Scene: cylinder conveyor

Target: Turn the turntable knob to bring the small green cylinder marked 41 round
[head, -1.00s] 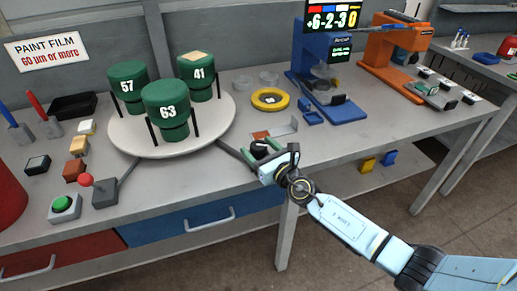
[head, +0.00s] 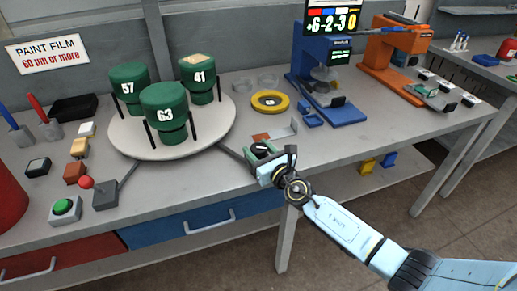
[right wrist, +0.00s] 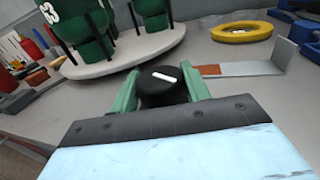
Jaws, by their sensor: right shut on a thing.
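The green cylinder marked 41 (head: 200,93) stands at the back right of the round pale turntable (head: 221,122). Green cylinders marked 63 (head: 166,101) and 57 (head: 127,97) stand at its front and back left. Dark posts stand beside them. The black knob (head: 260,147) is right of the turntable, near the table's front edge. My right gripper (head: 262,151) is shut on it. In the right wrist view the knob (right wrist: 162,88), with a white mark on top, sits between the green fingers. My left gripper is out of view.
A yellow ring (head: 270,101) and a metal bracket (head: 285,130) lie just behind the knob. Blue (head: 345,112) and orange (head: 383,58) devices stand further right. A green button (head: 65,207) and a red-balled lever (head: 104,195) are at the front left.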

